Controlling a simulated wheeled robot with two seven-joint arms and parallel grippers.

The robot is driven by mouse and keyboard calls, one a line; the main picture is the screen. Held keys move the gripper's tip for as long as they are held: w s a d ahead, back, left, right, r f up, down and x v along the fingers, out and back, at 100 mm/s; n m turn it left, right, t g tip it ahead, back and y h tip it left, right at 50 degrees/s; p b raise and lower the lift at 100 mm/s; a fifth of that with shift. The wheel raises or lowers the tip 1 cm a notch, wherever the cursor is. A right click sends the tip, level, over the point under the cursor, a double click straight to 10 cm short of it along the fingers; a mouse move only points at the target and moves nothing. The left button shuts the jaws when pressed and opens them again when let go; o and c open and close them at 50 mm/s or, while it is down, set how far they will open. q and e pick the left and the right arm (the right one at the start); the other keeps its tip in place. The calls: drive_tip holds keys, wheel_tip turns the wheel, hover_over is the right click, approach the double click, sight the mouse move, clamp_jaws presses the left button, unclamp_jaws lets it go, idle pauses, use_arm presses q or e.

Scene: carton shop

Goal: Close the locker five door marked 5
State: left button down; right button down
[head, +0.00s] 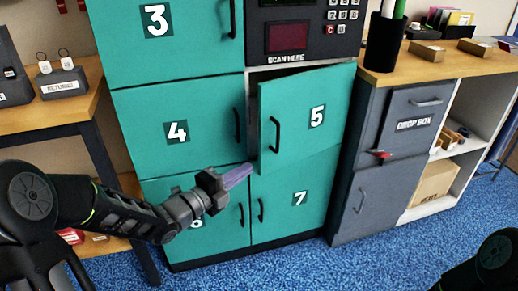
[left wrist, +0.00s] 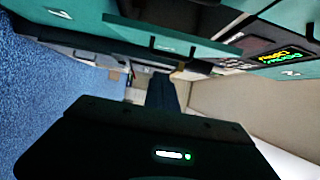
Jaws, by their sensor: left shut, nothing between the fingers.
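The teal locker five door (head: 300,115), marked 5, stands partly open in the head view. Its handle side swings outward, with a dark and pale gap along its left and top edges. Its black handle (head: 275,134) is near the left edge. My left gripper (head: 238,176) is shut and empty, in front of the lockers just below and left of the door's lower left corner. In the left wrist view the open door (left wrist: 185,38) shows edge-on with its handle, beyond the gripper. My right gripper is out of view; only part of that arm shows at lower right.
Locker doors 4 (head: 178,125), 3 (head: 160,30) and 7 (head: 293,205) look shut around it. A scanner panel (head: 300,35) sits above. A grey drop box cabinet (head: 385,150) stands close on the right, and a wooden table (head: 50,110) on the left. Blue carpet (head: 300,268) is clear in front.

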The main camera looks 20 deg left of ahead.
sight(259, 149)
use_arm(q)
drive_tip(key=w, duration=0.3)
drive_tip(key=w+d, duration=0.1)
drive_tip(key=w, duration=0.3)
drive_tip(key=w+d, duration=0.1)
drive_tip(key=w, duration=0.2)
drive_tip(key=shift+w+b, duration=0.15)
drive_tip(key=shift+b, duration=0.15)
drive_tip(key=shift+w+a, duration=0.2)
drive_tip(key=shift+a, duration=0.05)
drive_tip(key=w+a+b, duration=0.1)
drive_tip(key=w+a, duration=0.1)
drive_tip(key=shift+w+a, duration=0.25)
drive_tip(key=shift+a, duration=0.1)
